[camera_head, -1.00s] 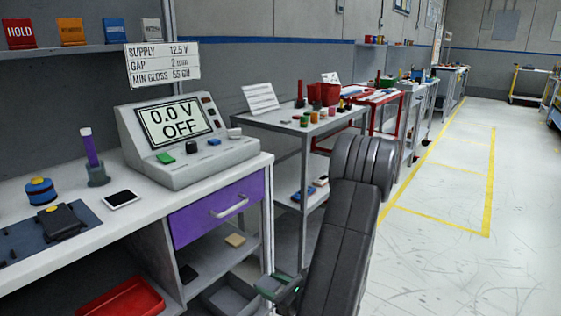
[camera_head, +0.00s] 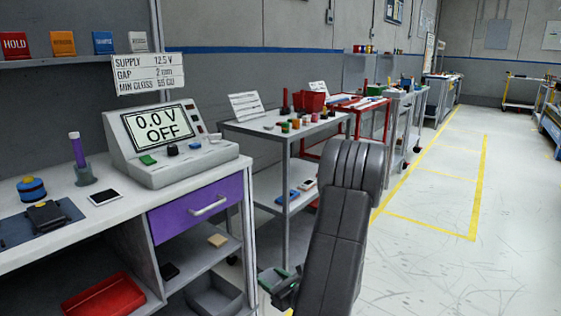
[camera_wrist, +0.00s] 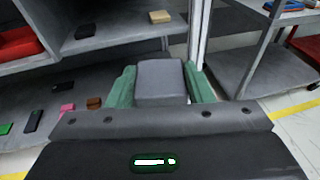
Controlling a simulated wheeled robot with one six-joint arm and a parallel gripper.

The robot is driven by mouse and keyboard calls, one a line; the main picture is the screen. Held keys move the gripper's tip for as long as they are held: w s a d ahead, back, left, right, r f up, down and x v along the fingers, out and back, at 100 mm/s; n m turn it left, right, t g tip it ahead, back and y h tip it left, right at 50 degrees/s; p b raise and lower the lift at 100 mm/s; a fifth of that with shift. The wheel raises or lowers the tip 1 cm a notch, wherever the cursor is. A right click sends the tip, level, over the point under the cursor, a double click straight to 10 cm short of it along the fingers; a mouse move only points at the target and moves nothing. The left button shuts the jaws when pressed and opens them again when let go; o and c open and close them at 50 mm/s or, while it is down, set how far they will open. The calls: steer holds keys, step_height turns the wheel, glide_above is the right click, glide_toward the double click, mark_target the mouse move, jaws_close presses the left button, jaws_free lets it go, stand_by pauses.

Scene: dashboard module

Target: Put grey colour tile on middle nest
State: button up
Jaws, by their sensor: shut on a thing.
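My gripper (camera_wrist: 161,88) has green fingers and is shut on a grey tile (camera_wrist: 160,76), one finger along each side of it. The tile is held in the air in front of the lower shelves of the workbench. In the head view my gripper (camera_head: 280,284) is low in the picture, right of the bench's open shelves and below the purple drawer. I cannot identify the middle nest in either view.
The bench on the left carries a meter (camera_head: 166,140) reading "0.0 V OFF", a phone-like slab (camera_head: 104,197) and a dark mat (camera_head: 62,219). A red tray (camera_head: 105,298) lies below. A grey table (camera_head: 265,129) stands beyond. The floor (camera_head: 410,270) at right is clear.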

steer(key=w+d+r+m+t+h, duration=0.25)
steer(key=w+r+m+h, duration=0.2)
steer(key=w, duration=0.35)
step_height(320, 180, up, 27)
steer(key=h+p, duration=0.1)
steer(key=p, duration=2.6)
steer(key=shift+w+a+t, duration=0.2)
steer(key=shift+w+t, duration=0.1)
steer(key=shift+t, duration=0.05)
steer(key=shift+a, duration=0.1)
